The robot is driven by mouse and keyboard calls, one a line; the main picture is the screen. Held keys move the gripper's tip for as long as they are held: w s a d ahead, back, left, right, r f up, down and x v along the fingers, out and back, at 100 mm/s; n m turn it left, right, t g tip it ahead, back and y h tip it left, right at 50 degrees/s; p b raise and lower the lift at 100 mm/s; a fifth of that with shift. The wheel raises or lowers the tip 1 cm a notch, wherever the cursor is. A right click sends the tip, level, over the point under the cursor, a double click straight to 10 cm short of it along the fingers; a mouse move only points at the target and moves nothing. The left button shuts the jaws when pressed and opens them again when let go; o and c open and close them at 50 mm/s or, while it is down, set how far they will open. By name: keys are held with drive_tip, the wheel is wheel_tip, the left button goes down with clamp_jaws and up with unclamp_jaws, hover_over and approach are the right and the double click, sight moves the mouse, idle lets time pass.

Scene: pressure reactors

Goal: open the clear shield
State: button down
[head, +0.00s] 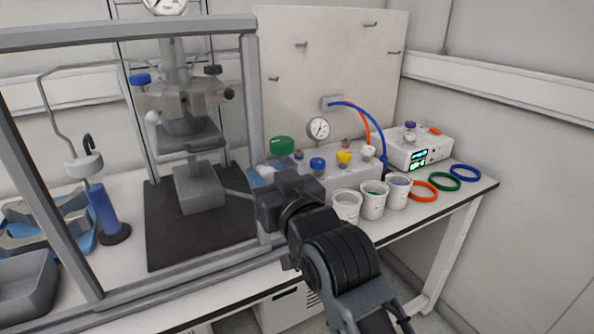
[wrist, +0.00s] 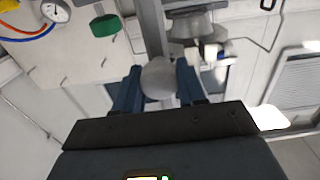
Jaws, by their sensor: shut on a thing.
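The clear shield (head: 130,33) is a see-through pane in a grey metal frame, standing upright in front of the reactor (head: 185,110) in the head view. Its right post (head: 252,110) runs down to my gripper. My gripper (head: 264,178) is at the lower part of this post. In the wrist view, the blue fingers of my gripper (wrist: 157,85) are shut on a rounded grey knob (wrist: 158,76) by the frame post (wrist: 150,22). The fingertips are mostly hidden in the head view.
Right of the shield is a grey box with coloured caps (head: 338,168) and a dial gauge (head: 318,128). White cups (head: 346,206) stand near the bench front, close to my arm. Coloured rings (head: 445,181) lie at the right. Floor and wall at far right are clear.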

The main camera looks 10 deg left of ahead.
drive_tip(key=s+a+b, duration=0.1)
drive_tip(key=s+a, duration=0.3)
drive_tip(key=a, duration=0.3)
drive_tip(key=s+a+b, duration=0.2)
drive_tip(key=s+a, duration=0.3)
drive_tip(key=a, duration=0.2)
drive_tip(key=s+a+b, duration=0.1)
drive_tip(key=s+a, duration=0.4)
drive_tip(key=a, duration=0.2)
drive_tip(key=shift+s+a+b, duration=0.2)
drive_tip(key=shift+s+b, duration=0.05)
drive_tip(key=shift+b, duration=0.15)
drive_tip(key=shift+s+a+r, duration=0.15)
drive_tip(key=shift+s+a, duration=0.15)
drive_tip(key=shift+a, duration=0.2)
drive_tip(key=c, duration=0.7)
unclamp_jaws()
drive_tip(key=shift+d, duration=0.1)
approach(94, 204)
drive_tip(key=v, duration=0.2)
drive_tip(key=shift+s+d+b, duration=0.1)
drive_tip(key=shift+s+b, duration=0.1)
drive_tip(key=shift+b, duration=0.2)
